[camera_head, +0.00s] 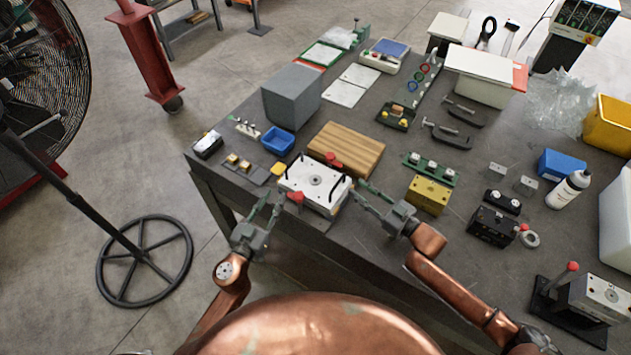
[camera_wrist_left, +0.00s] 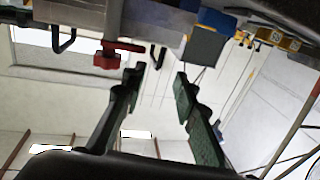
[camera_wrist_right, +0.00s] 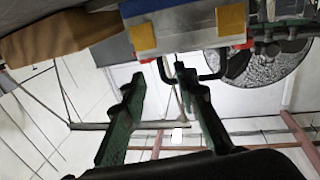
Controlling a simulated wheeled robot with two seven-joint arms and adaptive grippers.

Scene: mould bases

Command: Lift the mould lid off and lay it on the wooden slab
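The mould lid (camera_head: 300,181) is a pale plate with a round centre and two black handles. It sits on the mould base (camera_head: 322,212) near the table's front edge, with red clamp knobs (camera_head: 295,197) at its sides. The wooden slab (camera_head: 345,150) lies bare just behind it. My left gripper (camera_head: 270,200) is open and empty at the lid's left front; it also shows in the left wrist view (camera_wrist_left: 160,73). My right gripper (camera_head: 357,190) is open at the lid's right side. In the right wrist view, its fingers (camera_wrist_right: 156,75) are apart near a black handle (camera_wrist_right: 212,72), which does not look gripped.
A grey block (camera_head: 291,95) and a blue bin (camera_head: 278,141) stand left of the slab. A yellow block (camera_head: 428,194) and a green strip (camera_head: 430,168) lie to the right. A black fan stand (camera_head: 145,258) is on the floor at left.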

